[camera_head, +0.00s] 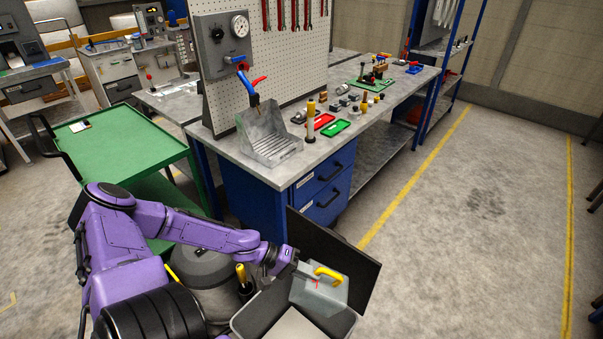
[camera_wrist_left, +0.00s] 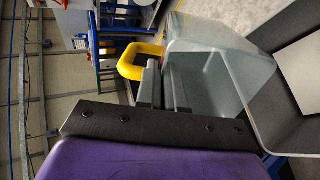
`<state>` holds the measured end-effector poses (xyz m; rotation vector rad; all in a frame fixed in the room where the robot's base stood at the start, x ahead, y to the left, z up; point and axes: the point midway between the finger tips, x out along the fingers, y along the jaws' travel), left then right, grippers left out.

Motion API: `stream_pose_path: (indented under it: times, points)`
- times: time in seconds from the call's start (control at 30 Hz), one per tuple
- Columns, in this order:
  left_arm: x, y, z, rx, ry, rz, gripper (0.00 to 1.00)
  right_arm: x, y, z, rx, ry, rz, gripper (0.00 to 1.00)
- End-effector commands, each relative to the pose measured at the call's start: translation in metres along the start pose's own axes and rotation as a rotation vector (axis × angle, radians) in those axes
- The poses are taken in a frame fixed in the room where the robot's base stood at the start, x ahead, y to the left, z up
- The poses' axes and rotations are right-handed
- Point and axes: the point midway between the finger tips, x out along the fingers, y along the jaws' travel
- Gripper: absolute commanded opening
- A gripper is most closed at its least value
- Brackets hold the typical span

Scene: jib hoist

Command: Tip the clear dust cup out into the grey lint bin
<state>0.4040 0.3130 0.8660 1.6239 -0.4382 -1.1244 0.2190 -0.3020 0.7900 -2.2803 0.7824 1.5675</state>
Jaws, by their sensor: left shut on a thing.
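The clear dust cup (camera_head: 313,295) is a see-through box with a yellow handle (camera_head: 328,275). My left gripper (camera_head: 293,265) is shut on it beside the handle. In the left wrist view the dark fingers (camera_wrist_left: 162,85) meet the cup (camera_wrist_left: 210,65) next to its handle (camera_wrist_left: 140,62). The cup is over the grey lint bin (camera_head: 249,322) and looks tilted; how far I cannot tell. The bin is open, its dark lid (camera_head: 355,268) raised behind the cup. Its pale floor shows partly below the cup. Any dust in the cup is not clear. My right gripper is out of view.
A grey round canister (camera_head: 200,278) stands left of the bin, under my left arm. A workbench (camera_head: 385,125) with blue drawers (camera_head: 325,190) stands behind the lid. A green cart (camera_head: 115,148) is at the left. The floor at the right is clear.

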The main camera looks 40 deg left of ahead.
Motion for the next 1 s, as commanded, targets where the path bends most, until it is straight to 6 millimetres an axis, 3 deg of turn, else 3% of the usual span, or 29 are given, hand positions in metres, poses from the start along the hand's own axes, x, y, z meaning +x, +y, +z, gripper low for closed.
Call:
stream_pose_path:
  times: [0.03,0.27,0.47,0.63,0.8,1.0]
  points:
    - [-0.018,0.018,-0.002,0.005,0.001,-0.031,0.00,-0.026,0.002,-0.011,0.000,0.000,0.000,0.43]
    - [-0.034,0.016,-0.007,0.009,0.004,-0.100,0.00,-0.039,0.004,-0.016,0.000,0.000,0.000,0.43]
    - [-0.023,0.022,-0.006,0.012,-0.001,-0.188,0.00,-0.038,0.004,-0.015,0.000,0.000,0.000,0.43]
    - [-0.007,0.028,-0.007,0.022,0.001,-0.315,0.00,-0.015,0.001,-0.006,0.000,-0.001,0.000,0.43]
    - [0.004,0.042,-0.006,0.023,0.003,-0.435,0.00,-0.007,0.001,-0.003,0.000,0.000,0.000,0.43]
    - [0.015,0.060,-0.007,0.021,0.005,-0.578,0.00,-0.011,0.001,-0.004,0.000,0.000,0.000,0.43]
